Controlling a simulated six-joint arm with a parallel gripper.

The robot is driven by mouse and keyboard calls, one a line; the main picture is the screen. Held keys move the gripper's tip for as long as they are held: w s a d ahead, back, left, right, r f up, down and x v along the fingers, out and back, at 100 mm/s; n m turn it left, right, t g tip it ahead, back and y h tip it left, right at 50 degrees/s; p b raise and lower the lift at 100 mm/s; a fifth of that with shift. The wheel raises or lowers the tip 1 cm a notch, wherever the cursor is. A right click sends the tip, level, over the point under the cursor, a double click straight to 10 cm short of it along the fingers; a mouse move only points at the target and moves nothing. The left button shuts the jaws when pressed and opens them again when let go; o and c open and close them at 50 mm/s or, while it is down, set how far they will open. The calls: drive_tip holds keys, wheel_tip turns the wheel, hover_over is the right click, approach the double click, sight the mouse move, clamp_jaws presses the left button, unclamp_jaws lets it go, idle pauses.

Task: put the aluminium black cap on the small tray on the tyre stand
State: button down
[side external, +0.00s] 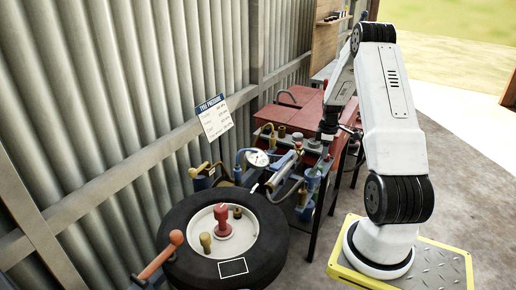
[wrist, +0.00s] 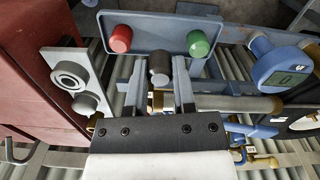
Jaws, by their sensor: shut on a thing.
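The black cap (wrist: 159,68) is between the fingers of my gripper (wrist: 168,84) in the wrist view, and the gripper is shut on it. The cap is over or at the front edge of a blue-grey holder (wrist: 190,22), between a red cap (wrist: 121,38) and a green cap (wrist: 198,43). I cannot tell whether it touches the holder. In the side view my gripper (side external: 319,160) is at the right end of the bench, and the cap is too small to make out. A small dark square with a white outline (side external: 232,267), perhaps the small tray, is on the near side of the tyre (side external: 180,255).
The tyre's pale centre (side external: 240,238) bears a red knob (side external: 222,220) and brass pieces. A pressure gauge (side external: 257,158) and hoses stand between tyre and gripper. A grey fitting plate (wrist: 77,84) is left.

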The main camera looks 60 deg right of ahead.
drive_tip(key=shift+f, duration=0.1)
drive_tip(key=shift+f, duration=1.85)
drive_tip(key=shift+f, duration=0.15)
drive_tip(key=c, duration=0.7)
unclamp_jaws()
wheel_tip(320, 180, up, 12)
drive_tip(key=shift+r, duration=0.15)
drive_tip(key=shift+w+a, duration=0.1)
